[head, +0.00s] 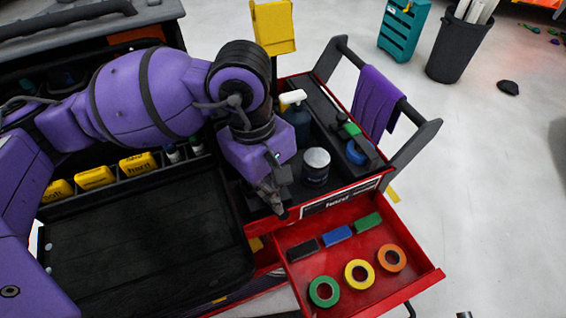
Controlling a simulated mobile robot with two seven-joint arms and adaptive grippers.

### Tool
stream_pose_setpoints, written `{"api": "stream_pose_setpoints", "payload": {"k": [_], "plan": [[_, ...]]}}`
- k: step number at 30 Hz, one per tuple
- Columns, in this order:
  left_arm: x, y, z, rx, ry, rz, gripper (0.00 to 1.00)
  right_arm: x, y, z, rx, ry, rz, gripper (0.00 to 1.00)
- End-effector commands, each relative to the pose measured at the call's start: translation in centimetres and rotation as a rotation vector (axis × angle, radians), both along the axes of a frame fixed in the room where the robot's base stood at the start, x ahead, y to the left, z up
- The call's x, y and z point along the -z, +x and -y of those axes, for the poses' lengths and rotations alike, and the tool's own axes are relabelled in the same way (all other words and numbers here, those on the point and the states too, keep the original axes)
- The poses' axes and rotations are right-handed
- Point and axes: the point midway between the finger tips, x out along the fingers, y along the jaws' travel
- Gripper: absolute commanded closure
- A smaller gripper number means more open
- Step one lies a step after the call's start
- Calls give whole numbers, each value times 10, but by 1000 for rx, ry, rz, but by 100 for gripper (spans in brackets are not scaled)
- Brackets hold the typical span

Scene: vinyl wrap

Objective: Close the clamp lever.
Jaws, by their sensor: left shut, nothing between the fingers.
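I cannot make out a clamp lever in the head view; it may be hidden behind my arm or gripper, or too small to tell. My left gripper (281,212) points down over the front edge of the red cart (345,203), just above the back left corner of its open drawer. Its fingers are together with nothing seen between them. I cannot tell whether the fingertips touch the cart. My right gripper is not in view.
The open red drawer (398,288) holds tape rolls and small colored blocks. A dark spray bottle (298,122) and a dark jar (316,172) stand on the cart. A purple cloth (376,100) hangs on its handle. A black tray (140,235) lies left. Floor to the right is mostly clear.

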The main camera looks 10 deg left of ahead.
Motion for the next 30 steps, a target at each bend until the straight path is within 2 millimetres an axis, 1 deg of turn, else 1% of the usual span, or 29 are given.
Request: {"api": "stream_pose_setpoints", "payload": {"k": [2, 5, 8, 11, 18, 21, 25, 30], "plan": [[0, 0, 0, 0, 0, 0, 100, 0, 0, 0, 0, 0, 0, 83], [-1, 0, 0, 0, -1, 1, 100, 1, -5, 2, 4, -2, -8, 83], [-9, 1, -1, 0, -1, 3, 100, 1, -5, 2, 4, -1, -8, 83], [-25, 2, -3, -1, 0, 5, 100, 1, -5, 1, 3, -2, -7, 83], [-77, 4, -9, -1, 0, 6, 100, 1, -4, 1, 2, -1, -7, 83], [-95, 5, -11, -1, -1, 4, 100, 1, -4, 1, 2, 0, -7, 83], [-111, 5, -13, 0, 0, 2, 100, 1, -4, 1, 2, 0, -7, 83], [-119, 4, -15, 0, 0, 0, 100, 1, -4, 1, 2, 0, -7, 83]]}}
